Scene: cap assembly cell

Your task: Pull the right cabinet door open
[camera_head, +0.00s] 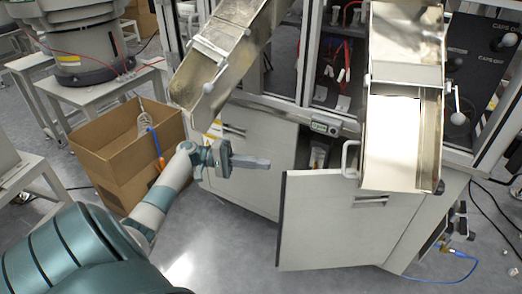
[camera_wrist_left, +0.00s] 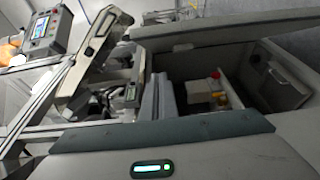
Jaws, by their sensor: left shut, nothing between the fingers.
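The right cabinet door (camera_head: 330,225) is a light grey panel with a dark edge on its left side. It stands swung out from the cabinet, with a recessed handle (camera_head: 370,201) on its face. A dark opening behind it shows part of the cabinet's inside. My left gripper (camera_head: 264,163) is shut and empty. It is left of the door's upper free edge, in front of the left cabinet door (camera_head: 250,165), and appears apart from the right door. In the left wrist view, its grey fingers (camera_wrist_left: 158,100) point toward the open cabinet interior. My right gripper is not in view.
Metal chutes (camera_head: 405,120) and (camera_head: 222,55) overhang the cabinet front. A cardboard box (camera_head: 100,160) stands on the floor at left. Items with red and yellow parts (camera_wrist_left: 210,92) lie inside the cabinet. Floor before the doors is clear.

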